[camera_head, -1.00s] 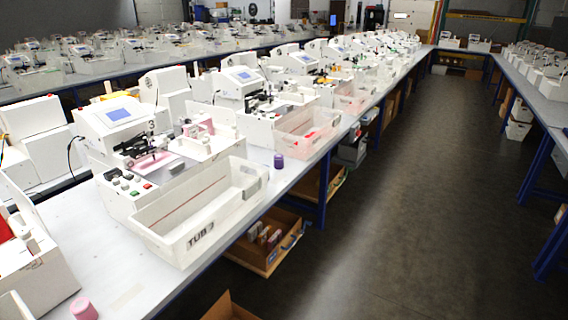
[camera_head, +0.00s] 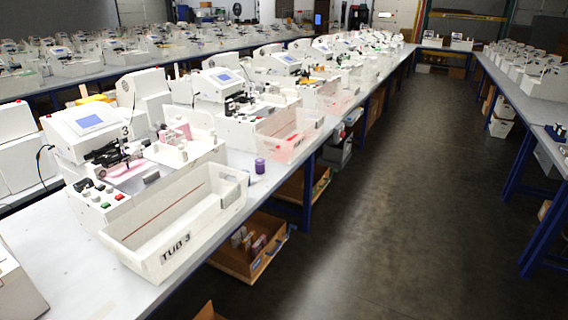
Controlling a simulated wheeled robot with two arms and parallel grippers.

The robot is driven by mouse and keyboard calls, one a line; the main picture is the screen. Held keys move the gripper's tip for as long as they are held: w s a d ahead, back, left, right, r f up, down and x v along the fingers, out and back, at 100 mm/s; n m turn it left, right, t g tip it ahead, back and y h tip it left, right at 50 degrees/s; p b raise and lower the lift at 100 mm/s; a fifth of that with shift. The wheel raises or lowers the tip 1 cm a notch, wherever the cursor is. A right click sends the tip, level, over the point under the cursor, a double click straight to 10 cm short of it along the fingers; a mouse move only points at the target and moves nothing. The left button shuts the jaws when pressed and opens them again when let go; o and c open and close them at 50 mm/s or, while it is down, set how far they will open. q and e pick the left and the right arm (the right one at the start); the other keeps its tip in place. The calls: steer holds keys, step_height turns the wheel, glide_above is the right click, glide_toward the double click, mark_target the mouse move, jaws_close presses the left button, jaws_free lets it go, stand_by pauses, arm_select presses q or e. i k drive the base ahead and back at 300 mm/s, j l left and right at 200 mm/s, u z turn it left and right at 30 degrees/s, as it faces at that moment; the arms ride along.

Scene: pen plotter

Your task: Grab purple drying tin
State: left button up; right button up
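A small purple tin (camera_head: 260,166) stands upright on the white bench (camera_head: 95,279). It is just beyond the far right corner of the white tub marked TUB 3 (camera_head: 177,262), close to the bench's aisle-side edge. It looks apart from the tub. Neither of my grippers shows in the head view.
A pen plotter machine (camera_head: 85,125) numbered 3 stands behind the tub. A pinkish translucent tub (camera_head: 290,137) lies beyond the tin. Cardboard boxes (camera_head: 247,262) sit on a shelf under the bench. The dark floor aisle (camera_head: 400,230) at right is clear.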

mark_target(259, 162)
steer(key=i+l+z, duration=0.35)
steer(key=i, duration=0.35)
steer(key=i+z, duration=0.35)
steer(key=i, duration=0.3)
steer(key=i+l+u, duration=0.1)
steer(key=i+u, duration=0.3)
steer(key=i+l+u, duration=0.25)
steer(key=i+u, duration=0.15)
steer(key=i, duration=0.15)
